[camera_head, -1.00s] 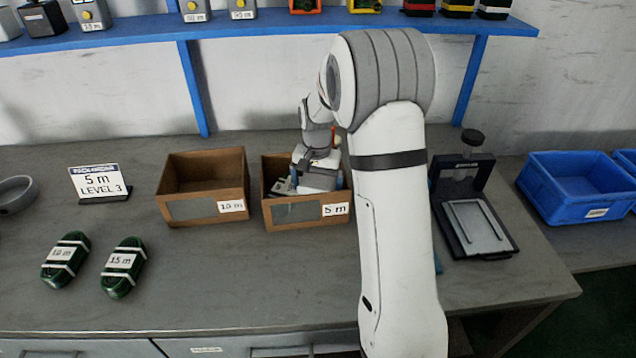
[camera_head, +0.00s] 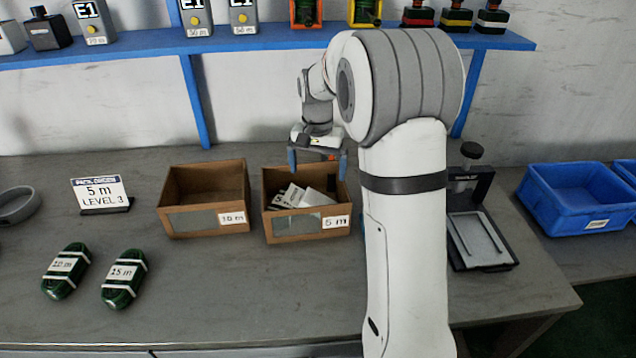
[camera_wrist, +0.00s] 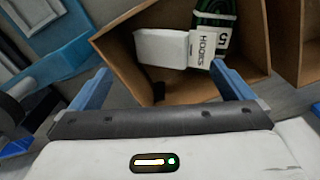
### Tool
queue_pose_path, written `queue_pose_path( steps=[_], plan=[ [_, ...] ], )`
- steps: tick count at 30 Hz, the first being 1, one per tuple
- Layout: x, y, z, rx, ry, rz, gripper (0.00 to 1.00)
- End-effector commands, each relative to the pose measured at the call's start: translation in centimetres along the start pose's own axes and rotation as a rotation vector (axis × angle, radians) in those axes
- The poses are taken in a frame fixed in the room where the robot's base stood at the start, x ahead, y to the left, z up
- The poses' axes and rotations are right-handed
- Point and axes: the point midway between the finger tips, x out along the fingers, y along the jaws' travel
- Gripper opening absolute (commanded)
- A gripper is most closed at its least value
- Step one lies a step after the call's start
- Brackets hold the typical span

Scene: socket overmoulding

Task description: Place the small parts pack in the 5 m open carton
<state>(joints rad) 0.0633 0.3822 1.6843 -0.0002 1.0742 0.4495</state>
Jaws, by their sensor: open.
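The 5 m open carton (camera_head: 285,230) stands on the bench, labelled "5 m" on its front. It also shows in the wrist view (camera_wrist: 262,118). I cannot tell for sure which is the small parts pack. My gripper (camera_head: 317,165) is open and empty above the carton, its blue fingers apart. The wrist view shows its fingers (camera_wrist: 165,90) with nothing between them.
A 10 m open carton (camera_head: 195,222) stands just left. A "5 m LEVEL 3" sign (camera_head: 100,192) and two green coils (camera_head: 66,271) are further left. A black scale-like device (camera_head: 478,235) and a blue bin (camera_head: 575,200) are on the right. A blue shelf runs above.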

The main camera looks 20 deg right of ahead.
Motion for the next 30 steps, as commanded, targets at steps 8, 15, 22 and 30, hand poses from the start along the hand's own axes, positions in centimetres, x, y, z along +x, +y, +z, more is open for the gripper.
queue_pose_path(
  steps=[8,15,22,30],
  plan=[
    [-2.9,0.1,0.3,-0.006,0.003,-0.001,1.0],
    [-5.5,2.2,6.1,-0.116,0.046,-0.02,1.0],
    [-6.5,5.6,14.7,-0.28,0.109,-0.039,1.0],
    [-4.8,9.5,23.2,-0.448,0.177,-0.051,1.0]
  ],
)
